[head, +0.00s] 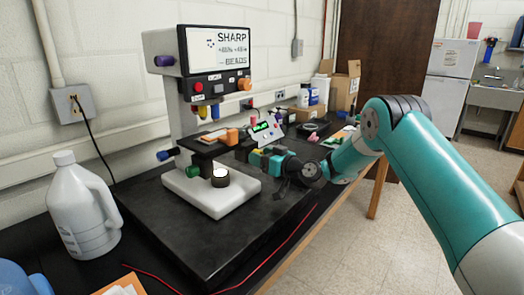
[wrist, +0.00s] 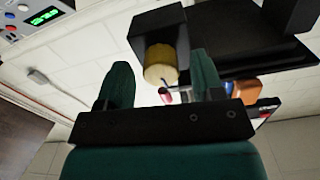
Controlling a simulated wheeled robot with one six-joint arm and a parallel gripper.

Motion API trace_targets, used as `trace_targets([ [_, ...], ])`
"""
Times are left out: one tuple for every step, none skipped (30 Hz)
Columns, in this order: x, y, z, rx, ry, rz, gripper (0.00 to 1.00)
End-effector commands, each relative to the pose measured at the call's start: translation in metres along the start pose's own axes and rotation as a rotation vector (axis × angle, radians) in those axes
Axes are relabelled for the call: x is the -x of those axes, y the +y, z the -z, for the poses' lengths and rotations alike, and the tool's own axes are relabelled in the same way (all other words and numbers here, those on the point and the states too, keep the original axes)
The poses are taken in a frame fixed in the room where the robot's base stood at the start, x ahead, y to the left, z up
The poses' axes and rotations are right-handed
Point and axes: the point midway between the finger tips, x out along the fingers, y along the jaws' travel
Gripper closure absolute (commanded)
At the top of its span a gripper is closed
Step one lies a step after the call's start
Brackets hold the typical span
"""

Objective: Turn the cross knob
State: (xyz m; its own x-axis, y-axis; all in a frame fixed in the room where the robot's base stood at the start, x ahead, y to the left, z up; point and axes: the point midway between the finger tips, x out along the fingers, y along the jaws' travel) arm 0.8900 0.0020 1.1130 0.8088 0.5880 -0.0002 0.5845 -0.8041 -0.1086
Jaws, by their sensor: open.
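My gripper (head: 264,158) reaches in from the right, in front of the white and black machine (head: 210,60). In the wrist view its two green fingers (wrist: 160,72) are apart, with nothing held. A yellow round knob (wrist: 160,64) on a black block shows between and beyond the fingertips; I cannot tell whether they touch it. A bit of yellow also shows at the fingers in the head view. No cross shape is clear on any knob, so I cannot tell which is the cross knob. Other knobs are purple (head: 163,61), orange (head: 245,84) and blue (head: 162,156).
A small panel with a green display (head: 265,128) stands behind my gripper. The machine's white base (head: 205,202) rests on a black slab. A white jug (head: 80,210) stands at the left. A red wire (head: 285,240) runs along the front.

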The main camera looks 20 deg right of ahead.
Motion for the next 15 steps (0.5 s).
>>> trace_targets([
  [-0.0035,-0.0003,0.0012,0.000,0.000,0.000,0.39],
  [-0.0049,-0.0004,0.0010,0.000,0.000,0.000,0.39],
  [-0.0063,-0.0004,0.0007,0.000,0.001,0.001,0.39],
  [-0.0070,-0.0004,0.0006,0.000,0.001,0.000,0.39],
  [-0.0074,-0.0003,0.0004,0.000,0.001,0.000,0.39],
  [-0.0077,-0.0002,0.0001,0.000,0.001,0.000,0.39],
  [-0.0077,-0.0001,0.0000,0.000,0.001,0.000,0.39],
  [-0.0076,-0.0001,-0.0001,0.000,0.001,0.000,0.39],
  [-0.0074,0.0000,-0.0001,0.000,0.000,0.000,0.39],
  [-0.0074,0.0000,-0.0001,0.000,0.000,0.000,0.39],
  [-0.0073,0.0001,-0.0001,0.000,0.000,0.000,0.39],
  [-0.0072,0.0001,-0.0001,0.000,0.000,0.000,0.44],
  [-0.0071,0.0002,-0.0001,0.000,0.000,0.000,0.50],
  [-0.0071,0.0002,-0.0001,0.000,0.000,0.000,0.57],
  [-0.0070,0.0002,0.0000,0.000,0.000,0.000,0.67],
])
